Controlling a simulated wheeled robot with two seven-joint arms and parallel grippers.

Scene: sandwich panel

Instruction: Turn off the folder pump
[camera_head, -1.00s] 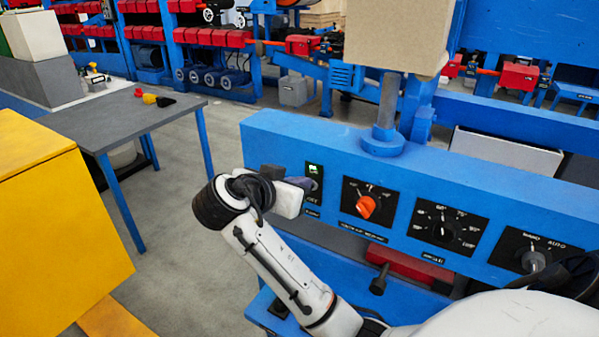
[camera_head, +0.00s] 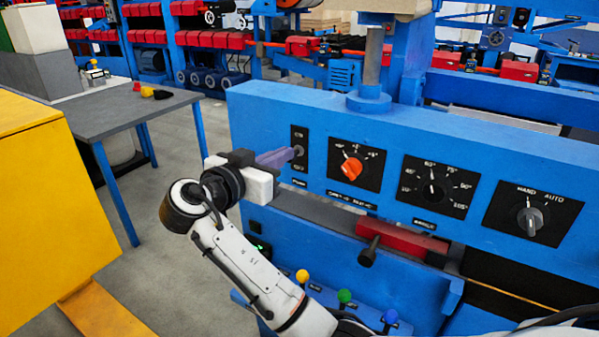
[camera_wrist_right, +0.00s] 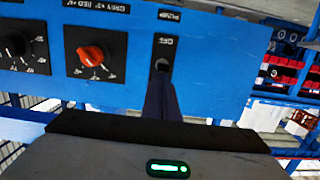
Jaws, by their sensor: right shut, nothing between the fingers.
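The pump switch plate (camera_head: 300,135) is a narrow black plate at the left end of the blue panel, labelled as the pump. No green light shows on it. It also shows in the right wrist view (camera_wrist_right: 172,50), turned upside down, with a readable OFF mark. My right gripper (camera_head: 294,153) is shut and empty, its dark fingers pointing at the plate. In the right wrist view the fingertips (camera_wrist_right: 161,76) overlap the switch lever and hide part of it; they are at or very near it. Contact cannot be told. My left gripper is out of view.
Below are a red bar (camera_head: 402,238) and several coloured ball levers. A yellow cabinet (camera_head: 50,190) and grey table (camera_head: 130,110) stand left.

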